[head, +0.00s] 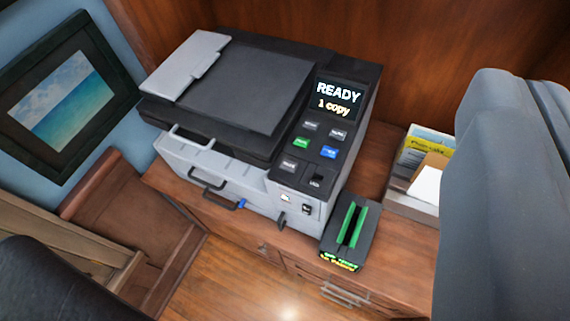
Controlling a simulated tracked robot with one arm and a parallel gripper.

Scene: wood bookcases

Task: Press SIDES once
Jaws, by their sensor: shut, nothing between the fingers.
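The copier (250,90) stands on a wood cabinet, its lid shut. Its screen (338,97) reads "READY" and "1 copy". Below the screen, the control panel has dark grey buttons, a green button (301,142), a blue button (329,152) and a lighter grey button (289,166). The button labels are too small to read, so I cannot tell which one is SIDES. My gripper (532,82) shows as large grey-blue fingers at the right edge, close to the camera. They are shut and empty, right of the panel and apart from it in the picture.
A black device with green strips (350,230) sits beside the copier's front right corner. A tray of papers (415,185) is at the right, partly hidden by my gripper. A framed seascape (62,100) is at the left. Wood floor shows below the cabinet.

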